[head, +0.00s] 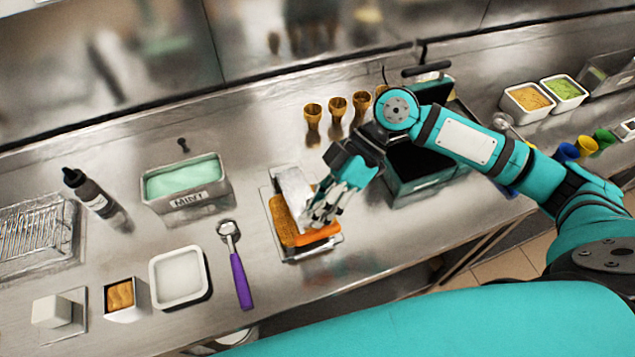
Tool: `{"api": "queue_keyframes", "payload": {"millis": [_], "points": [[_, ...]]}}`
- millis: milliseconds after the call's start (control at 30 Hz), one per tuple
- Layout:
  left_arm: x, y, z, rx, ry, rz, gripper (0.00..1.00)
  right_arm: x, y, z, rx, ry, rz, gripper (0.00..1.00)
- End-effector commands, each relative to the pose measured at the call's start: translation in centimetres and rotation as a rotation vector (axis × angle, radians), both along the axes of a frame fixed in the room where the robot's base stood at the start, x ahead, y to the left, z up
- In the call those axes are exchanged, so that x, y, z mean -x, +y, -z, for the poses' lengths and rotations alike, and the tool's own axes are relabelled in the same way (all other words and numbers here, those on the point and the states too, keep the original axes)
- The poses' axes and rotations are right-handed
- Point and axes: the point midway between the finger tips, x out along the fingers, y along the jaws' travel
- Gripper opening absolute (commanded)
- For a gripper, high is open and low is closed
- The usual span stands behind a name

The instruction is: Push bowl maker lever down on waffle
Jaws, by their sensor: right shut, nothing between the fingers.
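A golden-brown waffle piece (283,222) lies on a metal tray (318,252) near the counter's front edge. A flat metal piece (292,187) and an orange handle (318,236) lie over or beside it; I cannot tell how they join. My right gripper (322,212) is shut and empty, just above or touching the orange handle. A dark, boxy machine (418,184), apparently the bowl maker, stands right of the tray. A dark lever-like bar (426,70) rises behind it, and my right arm hides much of the machine. My left gripper is out of view.
Several cones (337,106) stand behind the tray. Topping tubs (527,101) are at right. The counter behind the mint tub is mostly clear.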

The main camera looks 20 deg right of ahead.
Motion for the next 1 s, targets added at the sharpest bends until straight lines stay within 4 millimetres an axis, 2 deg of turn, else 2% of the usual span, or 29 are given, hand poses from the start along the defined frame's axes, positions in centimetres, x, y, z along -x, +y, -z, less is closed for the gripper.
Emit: {"api": "queue_keyframes", "payload": {"millis": [467,567,700,800,1000], "points": [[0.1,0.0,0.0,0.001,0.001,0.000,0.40,0.2,-0.1,0.9,0.001,-0.006,0.000,0.00],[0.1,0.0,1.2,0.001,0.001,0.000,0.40,0.6,-0.1,2.3,0.000,-0.045,-0.001,0.00],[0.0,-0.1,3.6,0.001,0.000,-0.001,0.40,1.5,-0.2,5.3,0.000,-0.161,-0.003,0.00],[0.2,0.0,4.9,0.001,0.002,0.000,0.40,2.0,-0.2,6.9,-0.004,-0.233,-0.002,0.00],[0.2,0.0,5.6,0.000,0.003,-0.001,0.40,2.4,-0.1,8.6,-0.007,-0.250,-0.001,0.00]]}}
